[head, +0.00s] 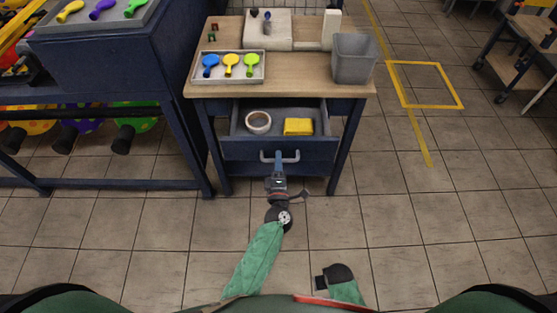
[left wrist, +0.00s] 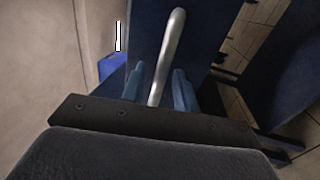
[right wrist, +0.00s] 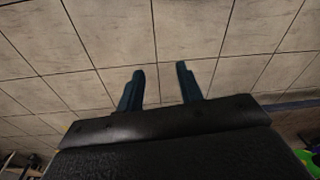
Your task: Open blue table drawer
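The blue table (head: 345,140) with a wooden top stands at the centre of the head view. Its blue drawer (head: 240,150) is pulled out, with its inside showing. A white tape roll (head: 258,122) and a yellow block (head: 298,127) lie in it. The metal handle (head: 292,156) is on the drawer front and also shows in the left wrist view (left wrist: 170,50). My left gripper (head: 279,160) is at the handle, its fingers apart on either side of the bar, with gaps visible. My right gripper (right wrist: 158,85) is open and empty above the floor tiles.
A dark blue rack (head: 110,60) stands close on the left.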

